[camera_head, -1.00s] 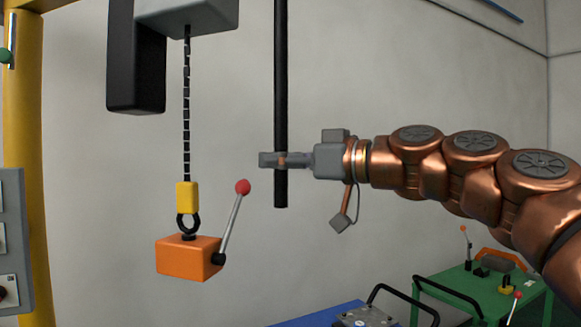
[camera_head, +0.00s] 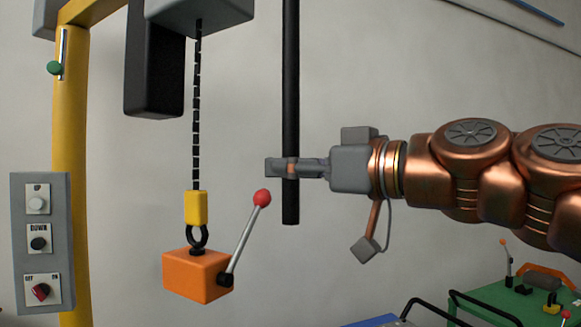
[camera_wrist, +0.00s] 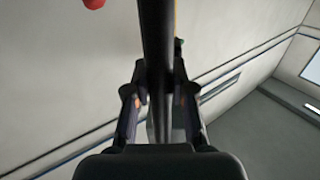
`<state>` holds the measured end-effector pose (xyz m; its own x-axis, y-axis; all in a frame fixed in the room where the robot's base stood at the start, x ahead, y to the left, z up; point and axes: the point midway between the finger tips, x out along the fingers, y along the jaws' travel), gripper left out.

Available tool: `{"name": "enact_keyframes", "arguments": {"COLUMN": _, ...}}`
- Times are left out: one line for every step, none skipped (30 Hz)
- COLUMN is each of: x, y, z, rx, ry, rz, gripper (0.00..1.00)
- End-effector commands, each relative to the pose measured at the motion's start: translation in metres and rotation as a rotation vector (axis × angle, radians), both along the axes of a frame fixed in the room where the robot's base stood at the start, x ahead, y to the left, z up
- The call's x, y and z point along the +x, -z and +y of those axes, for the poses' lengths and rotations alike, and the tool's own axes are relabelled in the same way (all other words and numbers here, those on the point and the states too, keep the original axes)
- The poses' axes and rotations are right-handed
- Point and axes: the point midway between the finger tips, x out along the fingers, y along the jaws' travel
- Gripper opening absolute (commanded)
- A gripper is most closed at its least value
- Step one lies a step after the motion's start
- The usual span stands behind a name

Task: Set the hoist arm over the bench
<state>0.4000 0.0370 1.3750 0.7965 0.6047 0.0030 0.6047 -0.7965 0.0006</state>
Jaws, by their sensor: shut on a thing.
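The hoist's yellow post and arm (camera_head: 72,150) stand at the left in the head view. A dark hoist body (camera_head: 152,70) hangs from the top, with a black chain (camera_head: 197,110) running down to a yellow hook block (camera_head: 196,207). An orange block (camera_head: 196,275) with a red-knobbed lever (camera_head: 262,198) hangs below it. A black vertical bar (camera_head: 291,100) hangs to the right of the chain. My gripper (camera_head: 290,168) is shut on this bar near its lower end. The wrist view shows the bar (camera_wrist: 157,50) between my fingers. The bar's top is out of view.
A grey control box (camera_head: 42,240) with a DOWN button and an OFF/ON switch is at the left. A green bench or cart (camera_head: 500,300) is at the lower right. A blue surface (camera_head: 380,321) shows at the bottom edge. A plain wall stands behind.

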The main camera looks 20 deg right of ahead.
Motion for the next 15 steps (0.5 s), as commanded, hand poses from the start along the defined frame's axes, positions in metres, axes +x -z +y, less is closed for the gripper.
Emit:
{"name": "enact_keyframes", "arguments": {"x": 0.0009, "y": 0.0049, "z": 0.0000, "rx": -0.008, "ry": 0.000, "rz": 0.007, "gripper": 0.00}}
{"name": "enact_keyframes", "arguments": {"x": 0.0010, "y": 0.0050, "z": 0.0001, "rx": -0.008, "ry": 0.000, "rz": 0.007, "gripper": 0.00}}
{"name": "enact_keyframes", "arguments": {"x": 0.0010, "y": 0.0052, "z": 0.0002, "rx": -0.008, "ry": 0.000, "rz": 0.007, "gripper": 0.24}}
{"name": "enact_keyframes", "arguments": {"x": 0.0011, "y": 0.0052, "z": 0.0001, "rx": -0.008, "ry": 0.000, "rz": 0.007, "gripper": 0.28}}
{"name": "enact_keyframes", "arguments": {"x": 0.0010, "y": 0.0050, "z": 0.0002, "rx": -0.008, "ry": 0.000, "rz": 0.007, "gripper": 0.31}}
{"name": "enact_keyframes", "arguments": {"x": 0.0010, "y": 0.0047, "z": 0.0002, "rx": -0.007, "ry": -0.001, "rz": 0.006, "gripper": 0.35}}
{"name": "enact_keyframes", "arguments": {"x": 0.0010, "y": 0.0045, "z": 0.0004, "rx": -0.007, "ry": -0.001, "rz": 0.006, "gripper": 0.38}}
{"name": "enact_keyframes", "arguments": {"x": 0.0010, "y": 0.0043, "z": 0.0004, "rx": -0.006, "ry": -0.001, "rz": 0.005, "gripper": 0.41}}
{"name": "enact_keyframes", "arguments": {"x": 0.0009, "y": 0.0040, "z": 0.0005, "rx": -0.006, "ry": -0.001, "rz": 0.006, "gripper": 0.45}}
{"name": "enact_keyframes", "arguments": {"x": 0.0009, "y": 0.0038, "z": 0.0005, "rx": -0.005, "ry": -0.001, "rz": 0.005, "gripper": 0.48}}
{"name": "enact_keyframes", "arguments": {"x": 0.0009, "y": 0.0036, "z": 0.0005, "rx": -0.005, "ry": -0.002, "rz": 0.005, "gripper": 0.50}}
{"name": "enact_keyframes", "arguments": {"x": 0.0009, "y": 0.0034, "z": 0.0005, "rx": -0.005, "ry": -0.002, "rz": 0.005, "gripper": 0.50}}
{"name": "enact_keyframes", "arguments": {"x": 0.0009, "y": 0.0033, "z": 0.0005, "rx": -0.004, "ry": -0.002, "rz": 0.004, "gripper": 0.50}}
{"name": "enact_keyframes", "arguments": {"x": 0.0008, "y": 0.0031, "z": 0.0005, "rx": -0.004, "ry": -0.002, "rz": 0.004, "gripper": 0.50}}
{"name": "enact_keyframes", "arguments": {"x": 0.0009, "y": 0.0030, "z": 0.0005, "rx": -0.004, "ry": -0.001, "rz": 0.004, "gripper": 0.50}}
